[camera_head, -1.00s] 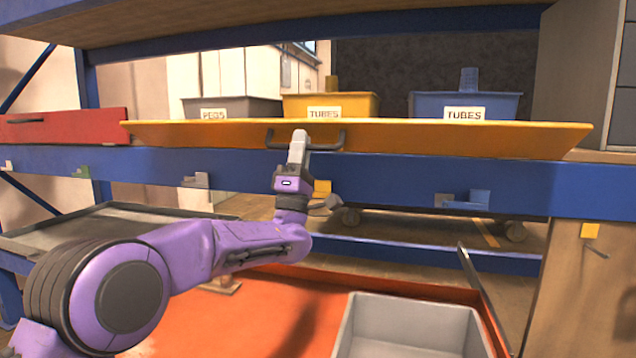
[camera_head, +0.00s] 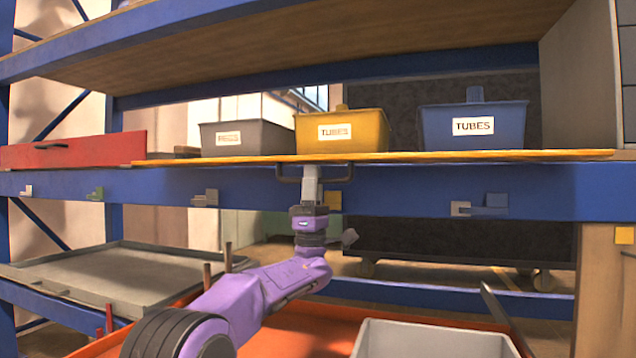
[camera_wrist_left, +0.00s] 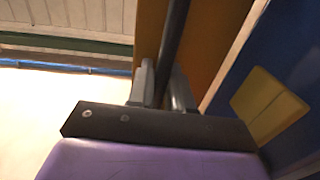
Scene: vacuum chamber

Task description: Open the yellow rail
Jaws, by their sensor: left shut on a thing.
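The yellow rail (camera_head: 440,157) runs along the front edge of the middle shelf and shows as a thin, nearly edge-on strip. Its dark handle (camera_head: 287,181) hangs just below that strip. My left gripper (camera_head: 312,172) reaches up from below and is shut on the handle. In the left wrist view the fingers (camera_wrist_left: 163,88) sit on either side of the dark handle bar (camera_wrist_left: 173,42), beside the orange-yellow rail face (camera_wrist_left: 218,45). My right gripper is out of view.
A grey bin (camera_head: 248,139), a yellow bin (camera_head: 342,132) and a blue bin (camera_head: 474,126) stand behind the rail. A red rail (camera_head: 70,152) is at left. A blue beam (camera_head: 400,190) with metal clips runs below. A grey tray (camera_head: 110,275) and grey crate (camera_head: 430,340) are lower down.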

